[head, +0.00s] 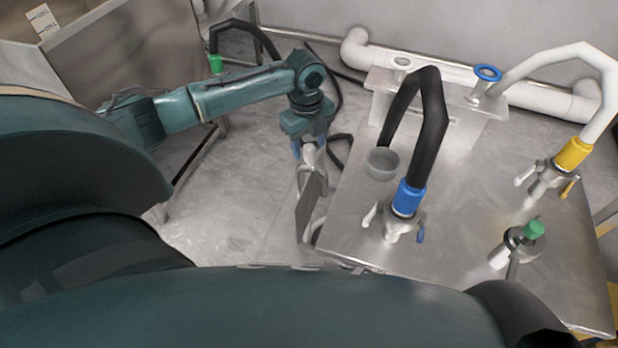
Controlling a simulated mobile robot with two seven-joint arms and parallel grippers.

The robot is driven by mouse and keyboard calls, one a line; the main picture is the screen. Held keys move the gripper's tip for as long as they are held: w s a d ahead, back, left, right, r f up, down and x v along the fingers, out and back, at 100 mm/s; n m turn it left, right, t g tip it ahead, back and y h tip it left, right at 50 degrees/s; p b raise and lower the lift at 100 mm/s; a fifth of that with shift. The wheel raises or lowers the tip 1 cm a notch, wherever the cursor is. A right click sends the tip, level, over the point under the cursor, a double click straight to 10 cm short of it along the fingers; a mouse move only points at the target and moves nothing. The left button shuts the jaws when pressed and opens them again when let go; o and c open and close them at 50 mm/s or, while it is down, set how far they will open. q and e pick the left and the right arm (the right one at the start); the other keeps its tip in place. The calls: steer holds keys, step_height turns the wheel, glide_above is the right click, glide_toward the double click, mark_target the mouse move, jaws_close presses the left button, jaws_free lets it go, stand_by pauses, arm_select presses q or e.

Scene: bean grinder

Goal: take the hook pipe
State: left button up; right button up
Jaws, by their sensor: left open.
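The frame does not make clear which part is the hook pipe. A black bent hose (434,110) with a blue collar (408,198) arches over the steel table. A white bent hose (570,62) with a yellow collar (573,154) stands at the right. My left gripper (310,150) points down left of the table, apart from both hoses. It is open, just above a pale curved metal part (311,168) by a dark upright plate (306,212). I cannot tell whether that part lies between the fingers. My right gripper is out of view.
The steel table (350,220) bears a grey cup (382,163), a metal box (440,120) with a blue-ringed port (487,74), and a green-capped fitting (533,230). A white pipe (460,68) runs along the wall. The floor (225,215) at left is clear.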

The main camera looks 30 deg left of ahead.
arm_select(q)
step_height(320, 180, down, 2)
steer(key=shift+f, duration=0.2)
steer(key=shift+c, duration=0.3)
jaws_close()
steer(key=shift+r, duration=0.1)
